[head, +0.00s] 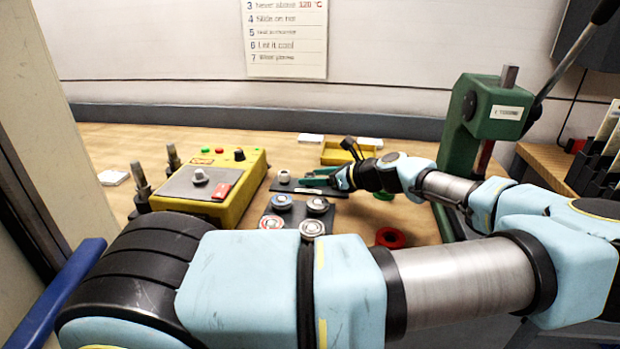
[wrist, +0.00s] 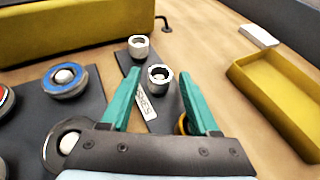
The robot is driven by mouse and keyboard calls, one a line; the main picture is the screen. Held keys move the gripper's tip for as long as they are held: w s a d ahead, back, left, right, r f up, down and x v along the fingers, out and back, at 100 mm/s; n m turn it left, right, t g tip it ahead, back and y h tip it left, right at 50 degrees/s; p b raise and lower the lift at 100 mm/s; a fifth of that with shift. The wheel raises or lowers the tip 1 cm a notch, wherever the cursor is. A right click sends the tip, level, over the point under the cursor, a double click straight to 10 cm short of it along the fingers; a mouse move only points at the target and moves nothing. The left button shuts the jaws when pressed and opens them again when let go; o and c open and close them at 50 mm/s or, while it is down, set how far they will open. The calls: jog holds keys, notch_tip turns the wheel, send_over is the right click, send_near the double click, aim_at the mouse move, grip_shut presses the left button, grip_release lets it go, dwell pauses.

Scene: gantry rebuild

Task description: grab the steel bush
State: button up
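Two small pale metal bushes stand upright on a dark mat with a label that seems to read "BUSHES" (wrist: 147,107). One bush (wrist: 138,46) is at the mat's far end in the wrist view; it also shows in the head view (head: 284,177). The other, a shiny steel-looking bush (wrist: 158,79), is nearer. My gripper (wrist: 160,80), with teal fingers, is open, its fingertips on either side of the nearer bush. I cannot tell whether they touch it. In the head view my gripper (head: 316,180) reaches in from the right, low over the mat.
Several round bearings (head: 317,205) lie on a dark mat nearer me. A yellow heater box (head: 238,195) stands left. A yellow tray (head: 335,157) is behind my gripper. A green press (head: 462,140) stands right. A red ring (head: 390,237) lies on the wooden bench.

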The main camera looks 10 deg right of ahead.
grip_shut()
jog(key=shift+r, duration=0.15)
dwell(0.4)
